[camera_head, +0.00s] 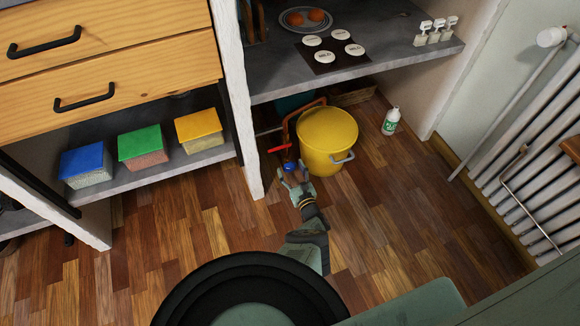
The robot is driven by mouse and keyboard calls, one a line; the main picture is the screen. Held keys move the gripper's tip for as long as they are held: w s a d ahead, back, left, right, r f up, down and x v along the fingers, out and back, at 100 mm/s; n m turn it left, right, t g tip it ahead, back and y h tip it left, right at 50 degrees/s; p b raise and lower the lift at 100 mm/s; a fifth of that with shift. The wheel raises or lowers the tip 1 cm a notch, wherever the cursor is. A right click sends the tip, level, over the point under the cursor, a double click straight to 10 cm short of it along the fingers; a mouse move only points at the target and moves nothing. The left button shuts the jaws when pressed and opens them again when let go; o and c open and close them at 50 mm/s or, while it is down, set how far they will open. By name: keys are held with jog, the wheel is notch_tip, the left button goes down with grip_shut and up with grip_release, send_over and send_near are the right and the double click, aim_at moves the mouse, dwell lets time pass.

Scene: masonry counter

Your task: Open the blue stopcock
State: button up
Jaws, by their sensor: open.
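The blue stopcock (289,166) shows as a small blue part low under the counter, just left of the yellow bucket. A red handle (279,148) is just above and left of it. My gripper (292,174) is open at the stopcock, its fingers spread around or just in front of the blue part. Whether the fingers touch it I cannot tell. The fingers hide part of the stopcock, and how far it is turned cannot be seen.
A yellow bucket (327,142) stands close right of my gripper, with a copper-coloured pipe (291,122) beside it. A white wall end (240,120) is close on the left. A white bottle (391,121) stands farther right. The wooden floor (400,220) is clear at right.

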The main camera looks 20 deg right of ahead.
jog(key=c, duration=1.1)
jog(key=n, duration=0.5)
jog(key=shift+n, duration=0.3)
jog(key=n+b, duration=0.1)
jog(key=n, duration=0.4)
jog(key=shift+d+r, duration=0.1)
jog(key=shift+r, duration=0.05)
dwell(0.5)
jog(key=o, duration=1.1)
